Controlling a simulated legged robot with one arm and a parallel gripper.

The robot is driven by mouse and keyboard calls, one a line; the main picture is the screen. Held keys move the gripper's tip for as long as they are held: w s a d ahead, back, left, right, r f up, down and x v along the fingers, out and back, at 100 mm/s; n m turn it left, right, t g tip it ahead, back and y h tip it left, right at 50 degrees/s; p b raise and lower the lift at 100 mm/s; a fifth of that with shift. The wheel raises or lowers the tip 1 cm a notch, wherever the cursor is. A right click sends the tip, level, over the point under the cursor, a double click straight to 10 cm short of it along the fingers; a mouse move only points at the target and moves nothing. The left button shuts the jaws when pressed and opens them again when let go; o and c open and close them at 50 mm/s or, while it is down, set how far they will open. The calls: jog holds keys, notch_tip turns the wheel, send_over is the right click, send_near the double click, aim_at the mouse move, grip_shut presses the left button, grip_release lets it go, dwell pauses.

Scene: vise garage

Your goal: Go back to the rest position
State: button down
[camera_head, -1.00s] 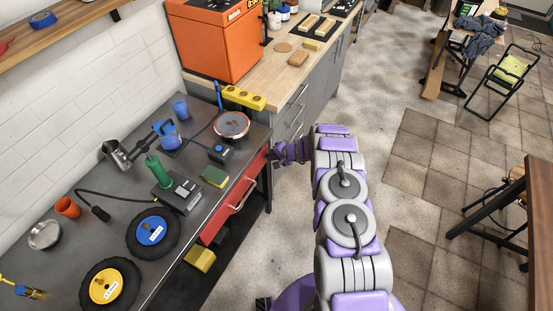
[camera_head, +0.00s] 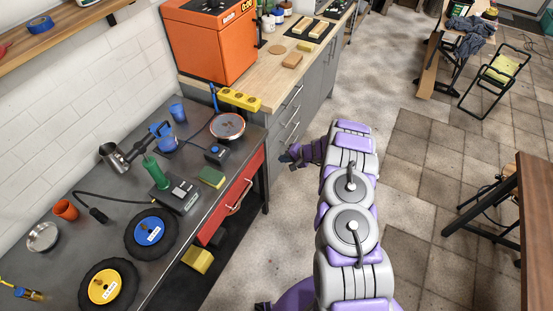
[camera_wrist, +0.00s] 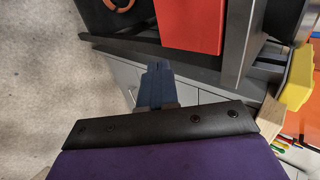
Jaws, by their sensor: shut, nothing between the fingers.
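My gripper (camera_head: 288,157) is at the end of my purple and grey arm, over the floor just right of the workbench's red drawer. In the wrist view its fingers (camera_wrist: 158,82) are pressed together with nothing between them. The gripper is apart from the bench and the cabinets. The arm reaches forward from my body in the lower middle of the head view, partly folded.
The dark workbench (camera_head: 80,178) on the left holds tools, discs and a sponge. Its red drawer (camera_head: 238,200) faces the arm. An orange machine (camera_head: 210,40) stands on the wooden counter. A brown table (camera_head: 535,220) is at right. The middle floor is clear.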

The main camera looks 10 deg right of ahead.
jog(key=shift+a+v, duration=0.2)
jog(key=shift+v, duration=1.8)
jog(key=shift+s+r, duration=0.15)
jog(key=s+a+r+n+g+y, duration=0.1)
jog(key=s+a+r+n, duration=0.1)
jog(key=s+a+r, duration=0.45)
jog(key=s+a+r+n+g, duration=0.1)
jog(key=a+r+g, duration=0.15)
jog(key=r, duration=0.75)
jog(key=s+a+r+n+g+y, duration=0.1)
jog(key=s+a+r+n, duration=0.15)
jog(key=a+r, duration=0.45)
jog(key=s+r+n+g+h, duration=0.2)
jog(key=s+r, duration=0.8)
jog(key=s, duration=0.4)
jog(key=s+d+r+h, duration=0.2)
jog(key=s+d, duration=0.3)
jog(key=s, duration=0.8)
jog(key=s+d+r+h, duration=0.3)
jog(key=s+d+h, duration=0.2)
jog(key=s, duration=0.8)
jog(key=shift+s+d+g+h, duration=0.3)
jog(key=shift+d+g, duration=0.15)
jog(key=shift+d, duration=0.15)
